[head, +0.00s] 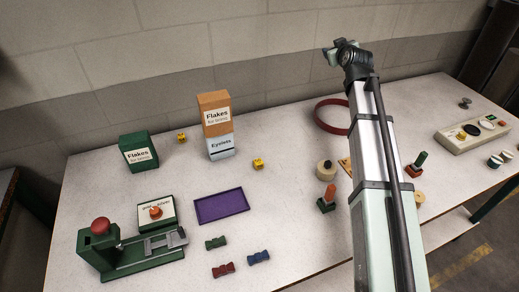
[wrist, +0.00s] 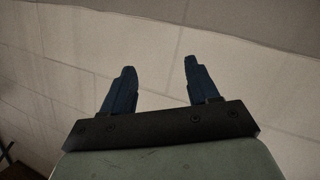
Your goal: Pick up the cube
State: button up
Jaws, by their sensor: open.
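Two small yellow cubes with dark marks stand on the pale table (head: 300,230). One cube (head: 182,137) is at the back left, between the green box and the tall box stack. The other cube (head: 257,163) is right of that stack, towards the front. I cannot tell which one the task names. My gripper (head: 328,56) is raised high above the back of the table, well apart from both cubes. In the wrist view my gripper (wrist: 156,75) is open and empty, facing the block wall, with no cube in sight.
A green Flakes box (head: 139,152) and an orange Flakes box (head: 214,113) on a pale Eyelets box (head: 221,146) flank the back cube. A purple tray (head: 221,206) and a green press (head: 130,255) are in front. A red ring (head: 319,116) lies behind my arm.

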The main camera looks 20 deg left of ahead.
jog(key=s+a+f+g, duration=0.3)
jog(key=s+a+f, duration=0.1)
jog(key=s+a, duration=0.25)
jog(key=g+h, duration=0.7)
jog(key=g, duration=0.3)
send_over(258, 161)
notch_tip(258, 161, down, 9)
jog(key=shift+d+f, duration=0.1)
jog(key=shift+f, duration=6.35)
jog(key=shift+c, duration=0.4)
grip_shut()
jog(key=shift+r, duration=0.1)
